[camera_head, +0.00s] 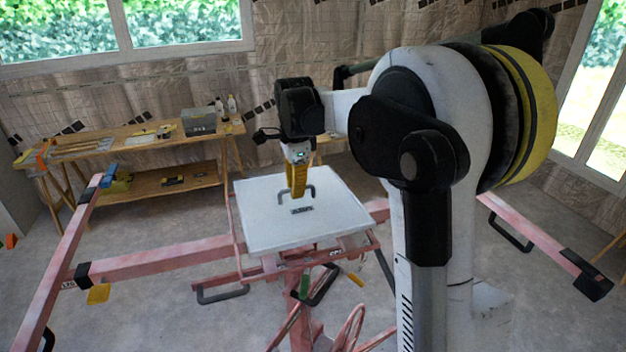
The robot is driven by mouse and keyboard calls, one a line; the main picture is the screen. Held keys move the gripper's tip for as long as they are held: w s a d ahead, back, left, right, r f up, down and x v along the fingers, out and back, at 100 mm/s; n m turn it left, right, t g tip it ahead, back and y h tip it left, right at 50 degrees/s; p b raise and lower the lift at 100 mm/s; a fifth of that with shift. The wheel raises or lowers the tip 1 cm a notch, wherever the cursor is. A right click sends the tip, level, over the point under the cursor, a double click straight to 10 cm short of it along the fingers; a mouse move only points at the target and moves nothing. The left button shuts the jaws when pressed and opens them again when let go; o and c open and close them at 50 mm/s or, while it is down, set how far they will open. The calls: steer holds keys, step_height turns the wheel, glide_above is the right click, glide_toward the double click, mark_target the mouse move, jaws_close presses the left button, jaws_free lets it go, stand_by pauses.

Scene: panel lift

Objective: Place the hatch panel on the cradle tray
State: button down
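The hatch panel (265,225) is a pale, flat, square slab with a dark handle (312,192) and a small dark label on its top face. It lies about level over the pinkish-red cradle tray (335,250) of the panel lift. Most of the tray is hidden under the panel, and I cannot tell if the two touch all round. My gripper (298,192), with yellow fingers, points down at the handle and overlaps it in this view. I cannot tell whether the fingers are closed on the handle.
Long red lift arms (150,258) spread left and right at about panel height, with black end pads (587,287). A wooden workbench (120,152) holding a grey toolbox (199,120) stands along the back wall. Floor at the left front is mostly open.

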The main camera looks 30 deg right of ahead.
mark_target(293, 200)
steer(key=shift+w+a+f, duration=0.35)
steer(key=shift+a, duration=0.05)
steer(key=shift+f+p, duration=0.45)
steer(key=shift+f, duration=1.5)
steer(key=c, duration=1.6)
jaws_free()
steer(key=shift+s, duration=0.1)
steer(key=shift+r, duration=0.15)
